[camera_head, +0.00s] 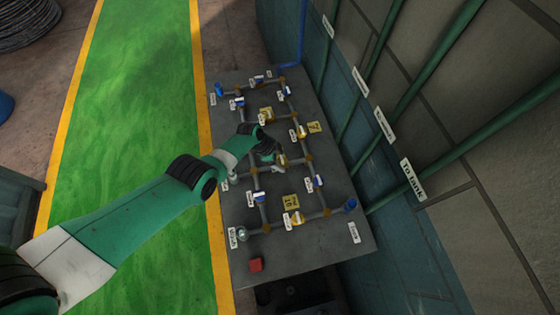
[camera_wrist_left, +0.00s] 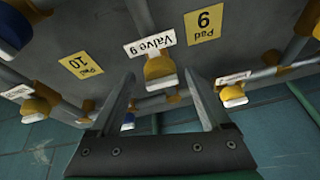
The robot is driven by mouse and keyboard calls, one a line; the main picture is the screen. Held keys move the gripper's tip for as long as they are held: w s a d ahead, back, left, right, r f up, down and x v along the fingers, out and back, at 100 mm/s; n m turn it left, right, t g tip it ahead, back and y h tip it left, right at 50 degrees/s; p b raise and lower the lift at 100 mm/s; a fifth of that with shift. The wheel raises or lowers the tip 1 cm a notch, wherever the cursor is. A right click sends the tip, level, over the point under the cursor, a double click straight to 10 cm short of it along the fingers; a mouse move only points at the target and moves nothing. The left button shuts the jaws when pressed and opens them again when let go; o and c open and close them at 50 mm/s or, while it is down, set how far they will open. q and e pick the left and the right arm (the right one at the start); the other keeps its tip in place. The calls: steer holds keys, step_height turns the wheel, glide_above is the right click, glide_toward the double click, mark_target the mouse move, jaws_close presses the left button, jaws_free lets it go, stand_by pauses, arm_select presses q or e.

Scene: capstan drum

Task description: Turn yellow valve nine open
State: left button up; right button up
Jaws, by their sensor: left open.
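Yellow valve nine (camera_wrist_left: 160,72) shows in the left wrist view, a yellow body with a paler end piece, beside its white "Valve 9" label (camera_wrist_left: 149,44). My left gripper (camera_wrist_left: 159,79) is open, with one finger on each side of the valve; I cannot tell whether either finger touches it. In the head view my left gripper (camera_head: 268,153) is over the middle of the panel and partly hides the valve there. The yellow "Pad 9" plate (camera_wrist_left: 209,22) is beside the valve. My right gripper is not in view.
The grey panel (camera_head: 285,245) carries pipes and several other blue and yellow valves close by. The "Pad 10" plate (camera_head: 290,201) and a red block (camera_head: 255,265) are nearer its front. A tiled wall with green pipes (camera_head: 440,160) runs along the right.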

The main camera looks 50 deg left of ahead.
arm_select(q)
jaws_close()
stand_by(0.4)
